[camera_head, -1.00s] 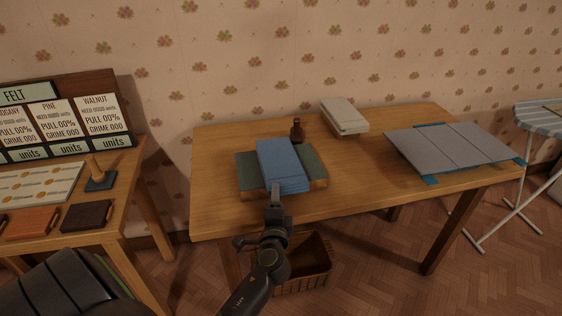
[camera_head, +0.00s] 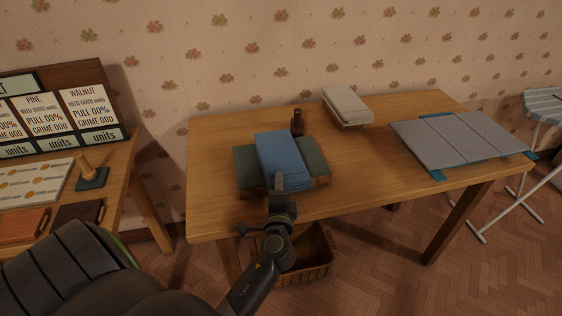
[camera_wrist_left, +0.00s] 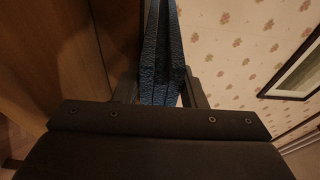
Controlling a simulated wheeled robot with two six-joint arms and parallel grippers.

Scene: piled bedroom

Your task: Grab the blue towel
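The folded blue towel (camera_head: 281,157) lies on a darker green folded stack (camera_head: 314,158) near the front left of the wooden table. My left gripper (camera_head: 279,182) is at the towel's front edge. In the left wrist view, the layered edge of the blue towel (camera_wrist_left: 161,75) sits between the two fingers of my left gripper (camera_wrist_left: 164,92). The fingers are spread around it, with a small gap beside the right-hand finger. The gripper hides part of the towel's front edge. My right gripper is not in view.
A brown bottle (camera_head: 298,122) stands just behind the towel. A pale folded stack (camera_head: 347,105) is at the back, and a grey folding board (camera_head: 460,138) lies at the right. A basket (camera_head: 318,262) is below the table's front edge. The table middle is clear.

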